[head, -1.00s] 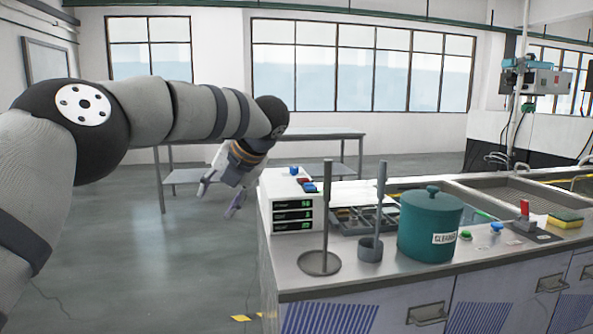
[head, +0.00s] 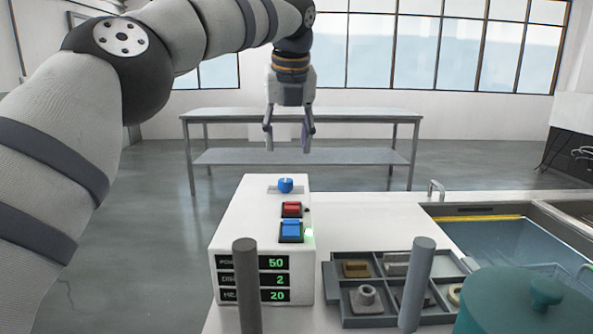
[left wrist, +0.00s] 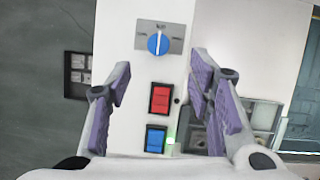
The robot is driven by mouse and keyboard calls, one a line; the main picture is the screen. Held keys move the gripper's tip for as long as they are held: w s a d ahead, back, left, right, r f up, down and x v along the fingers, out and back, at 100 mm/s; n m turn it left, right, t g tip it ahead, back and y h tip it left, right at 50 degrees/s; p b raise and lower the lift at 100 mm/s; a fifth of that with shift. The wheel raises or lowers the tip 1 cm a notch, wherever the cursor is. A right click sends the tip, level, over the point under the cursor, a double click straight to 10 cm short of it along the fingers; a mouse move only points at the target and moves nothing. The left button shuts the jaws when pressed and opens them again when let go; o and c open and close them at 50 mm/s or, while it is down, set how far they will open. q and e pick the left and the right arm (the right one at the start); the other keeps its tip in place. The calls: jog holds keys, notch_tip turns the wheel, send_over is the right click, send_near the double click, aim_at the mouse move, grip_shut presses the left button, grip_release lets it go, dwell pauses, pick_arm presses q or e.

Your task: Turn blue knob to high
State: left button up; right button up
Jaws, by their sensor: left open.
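The blue knob (head: 286,185) is on top of the white control box (head: 232,222), at its far end. In the left wrist view the knob (left wrist: 158,43) sits on a grey dial plate, its white pointer line roughly upright toward the top mark. A red switch (head: 291,209) and a blue switch (head: 291,230) lie nearer on the same box. My left gripper (head: 288,146) is open and empty, pointing down above and beyond the knob in the head view. In the wrist view its purple-padded fingers flank the box below the knob. My right gripper is not in view.
Two upright grey rods (head: 247,285) and (head: 416,285) stand in front. The box front shows 50, 2 and 20.

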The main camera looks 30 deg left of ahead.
aim_at(285, 180)
pick_arm(q)
jog(key=x, duration=1)
jog(key=shift+s+a, duration=0.1)
jog(key=shift+s, duration=0.1)
grip_shut()
